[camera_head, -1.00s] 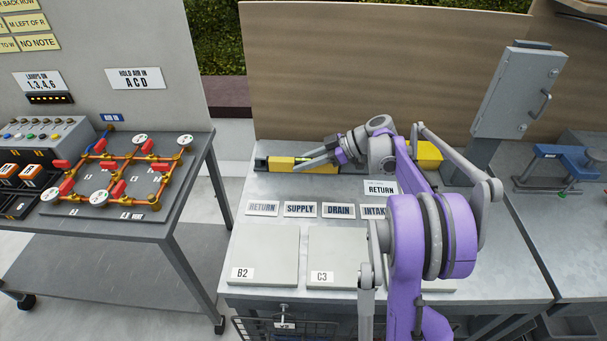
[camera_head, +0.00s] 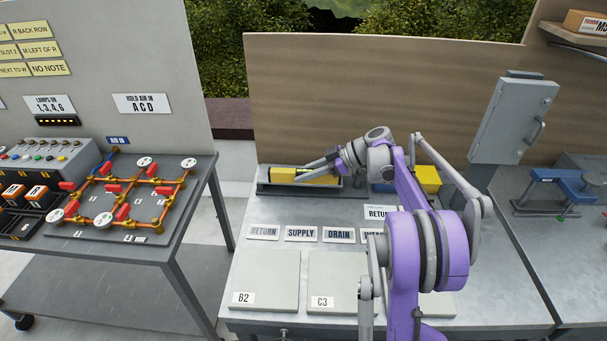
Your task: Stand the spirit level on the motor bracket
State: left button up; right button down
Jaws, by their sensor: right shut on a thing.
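The yellow spirit level (camera_head: 285,174) is at the back left of the grey workbench, at a long grey tray-like holder (camera_head: 264,190). I cannot tell whether it rests in the holder or hangs just above it. My right gripper (camera_head: 308,179) reaches in from the right and is shut on the level, its fingers covering part of it. The level's right part is partly hidden by the gripper. I cannot clearly identify the motor bracket; the grey holder may be part of it. My left gripper is not in view.
A yellow block (camera_head: 428,177) and a blue item stand behind my right arm. Label plates such as SUPPLY (camera_head: 301,234) and pads B2 (camera_head: 265,280) and C3 lie in front. A grey box (camera_head: 513,120) on a post stands at the right. A brown panel backs the bench.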

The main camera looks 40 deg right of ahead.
jog(key=w+d+p, duration=0.1)
jog(key=w, duration=0.1)
jog(key=w+d+r+p, duration=0.1)
jog(key=w+p, duration=0.1)
jog(key=w+d+p, duration=0.1)
jog(key=w+d, duration=0.1)
jog(key=w, duration=0.1)
jog(key=shift+r+p, duration=0.2)
jog(key=shift+p, duration=0.2)
jog(key=shift+w+d+f, duration=0.15)
jog(key=shift+w+d, duration=0.1)
jog(key=shift+w, duration=0.3)
jog(key=shift+s+f, duration=0.15)
jog(key=shift+f, duration=0.65)
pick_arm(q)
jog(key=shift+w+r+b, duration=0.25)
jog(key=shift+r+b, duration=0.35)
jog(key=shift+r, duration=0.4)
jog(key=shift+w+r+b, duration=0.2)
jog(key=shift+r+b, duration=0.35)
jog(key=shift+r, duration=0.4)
pick_arm(e)
jog(key=shift+f, duration=1.65)
jog(key=shift+f, duration=0.15)
